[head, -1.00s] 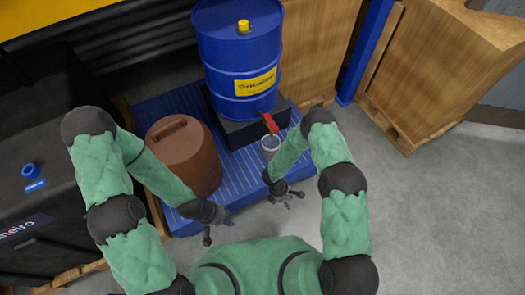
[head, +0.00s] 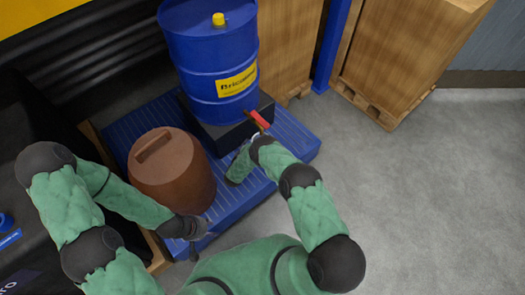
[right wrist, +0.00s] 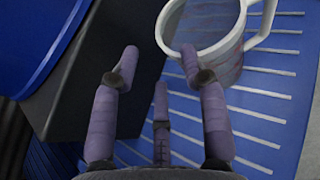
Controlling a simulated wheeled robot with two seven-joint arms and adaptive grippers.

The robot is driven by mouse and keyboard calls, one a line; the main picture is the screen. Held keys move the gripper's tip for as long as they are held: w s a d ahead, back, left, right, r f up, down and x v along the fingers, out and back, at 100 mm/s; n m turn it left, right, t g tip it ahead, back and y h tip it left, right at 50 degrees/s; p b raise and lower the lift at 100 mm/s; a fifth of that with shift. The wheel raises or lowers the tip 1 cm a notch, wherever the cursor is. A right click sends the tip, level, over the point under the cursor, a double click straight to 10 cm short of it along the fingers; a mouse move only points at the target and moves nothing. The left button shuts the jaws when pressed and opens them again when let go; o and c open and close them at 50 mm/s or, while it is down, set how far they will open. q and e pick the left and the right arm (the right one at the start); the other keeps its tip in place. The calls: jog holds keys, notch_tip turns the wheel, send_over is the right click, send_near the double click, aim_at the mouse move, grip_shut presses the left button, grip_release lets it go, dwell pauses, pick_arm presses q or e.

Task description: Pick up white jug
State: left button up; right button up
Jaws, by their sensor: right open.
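The white jug (right wrist: 232,47) shows in the right wrist view at the top, with its handle to the right and faint reddish marks inside. In the head view only a small pale bit of the jug (head: 256,135) shows below the red tap handle; my right arm hides the rest. My right gripper (right wrist: 158,55) is open. Its right fingertip overlaps the jug's near left rim in the wrist view; I cannot tell whether they touch. No jug wall lies between the fingers. My left gripper (head: 199,242) is by the pallet's front edge, apart from the jug; its fingers are unclear.
A blue drum (head: 210,65) stands on a black block (head: 228,135), with a red tap handle (head: 259,118) facing the jug. A brown container (head: 172,170) stands on the blue pallet (head: 300,140), left of the jug. Wooden crates stand behind; the grey floor at right is clear.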

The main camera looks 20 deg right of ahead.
jog(key=b+x, duration=0.1)
jog(key=x, duration=0.1)
jog(key=b+x, duration=0.1)
jog(key=x, duration=0.1)
jog(key=b+x, duration=0.1)
jog(key=x, duration=0.2)
jog(key=shift+s+f, duration=0.1)
jog(key=shift+f, duration=0.25)
jog(key=shift+w+d+b, duration=0.2)
jog(key=shift+w+b, duration=0.1)
jog(key=shift+w, duration=0.05)
grip_shut()
